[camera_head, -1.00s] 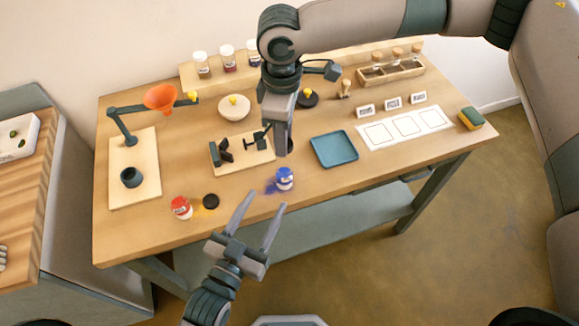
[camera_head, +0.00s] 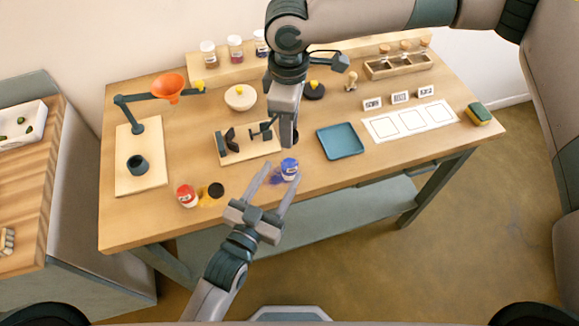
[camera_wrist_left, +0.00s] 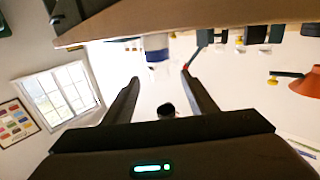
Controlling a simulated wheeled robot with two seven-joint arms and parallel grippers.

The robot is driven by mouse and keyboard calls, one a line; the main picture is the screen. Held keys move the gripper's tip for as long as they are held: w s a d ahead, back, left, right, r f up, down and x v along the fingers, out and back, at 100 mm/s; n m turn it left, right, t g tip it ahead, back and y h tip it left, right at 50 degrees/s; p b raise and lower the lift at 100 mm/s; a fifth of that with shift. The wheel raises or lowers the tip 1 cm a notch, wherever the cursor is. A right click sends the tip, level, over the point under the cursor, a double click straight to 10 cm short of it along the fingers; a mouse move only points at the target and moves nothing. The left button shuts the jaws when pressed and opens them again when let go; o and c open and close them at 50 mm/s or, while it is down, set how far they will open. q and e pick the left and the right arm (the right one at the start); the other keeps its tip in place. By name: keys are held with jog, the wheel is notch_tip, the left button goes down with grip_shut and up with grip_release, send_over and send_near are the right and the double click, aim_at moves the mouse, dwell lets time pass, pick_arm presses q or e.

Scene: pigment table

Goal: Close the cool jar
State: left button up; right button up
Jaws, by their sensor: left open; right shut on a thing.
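The blue jar (camera_head: 289,168) stands near the table's front edge, with blue pigment spilled beside it. My left gripper (camera_head: 282,170) is open, its fingertips at the jar, one on either side in the picture. In the left wrist view, which is upside down, the jar (camera_wrist_left: 157,48) is ahead between the open fingers (camera_wrist_left: 160,80). My right gripper (camera_head: 289,138) points down behind and above the jar, shut on a small dark round thing (camera_head: 294,139) that looks like a lid. This dark thing also shows in the left wrist view (camera_wrist_left: 166,109), apart from the jar. The right fingertips are partly hidden.
A red jar (camera_head: 187,195) and a black disc (camera_head: 216,190) with yellow pigment lie to the left. A wooden stand (camera_head: 248,148) is behind, and a blue tray (camera_head: 340,141) is to the right. The front edge between tray and jar is clear.

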pick_arm(q)
jog(key=shift+x, duration=3.15)
grip_shut()
pick_arm(e)
send_over(289, 157)
jog(key=shift+f, duration=2.5)
